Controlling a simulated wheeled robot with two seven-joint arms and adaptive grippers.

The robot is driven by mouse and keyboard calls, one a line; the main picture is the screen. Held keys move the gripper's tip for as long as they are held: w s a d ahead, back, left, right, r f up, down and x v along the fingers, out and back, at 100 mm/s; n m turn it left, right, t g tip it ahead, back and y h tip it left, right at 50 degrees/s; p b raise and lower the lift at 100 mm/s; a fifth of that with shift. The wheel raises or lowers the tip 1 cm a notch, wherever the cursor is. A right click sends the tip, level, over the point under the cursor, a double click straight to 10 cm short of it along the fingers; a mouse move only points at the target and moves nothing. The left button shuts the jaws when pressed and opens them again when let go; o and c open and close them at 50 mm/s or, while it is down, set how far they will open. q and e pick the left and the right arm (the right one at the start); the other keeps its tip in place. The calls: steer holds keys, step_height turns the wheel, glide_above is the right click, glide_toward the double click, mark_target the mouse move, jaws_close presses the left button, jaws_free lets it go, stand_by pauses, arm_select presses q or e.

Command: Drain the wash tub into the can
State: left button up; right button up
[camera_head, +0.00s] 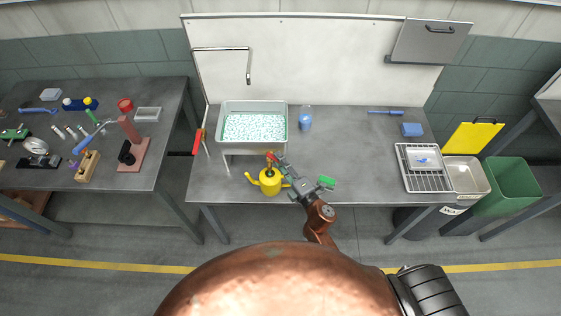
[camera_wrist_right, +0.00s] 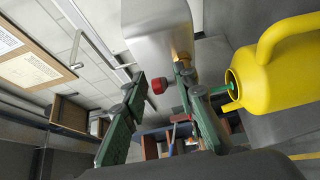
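The white wash tub (camera_head: 222,135) stands at the back of the middle bench, holding pale liquid with teal flecks. Its side also shows in the right wrist view (camera_wrist_right: 155,35). The yellow can (camera_head: 268,182) stands upright in front of the tub; its open mouth shows in the wrist view (camera_wrist_right: 275,75). A red knob (camera_wrist_right: 158,86) and a brass fitting (camera_wrist_right: 182,52) are by the tub. My right gripper (camera_head: 279,161) is open, its fingers (camera_wrist_right: 160,88) either side of the knob. Contact is unclear. A thin green streak enters the can's mouth; I cannot tell whether it is liquid. My left gripper is out of view.
A blue cup (camera_head: 305,118) stands right of the tub. The bench middle is mostly clear.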

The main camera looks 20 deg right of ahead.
steer(key=shift+s, duration=0.15)
steer(key=shift+v, duration=0.85)
steer(key=shift+s, duration=0.1)
steer(key=v, duration=0.6)
stand_by(0.5)
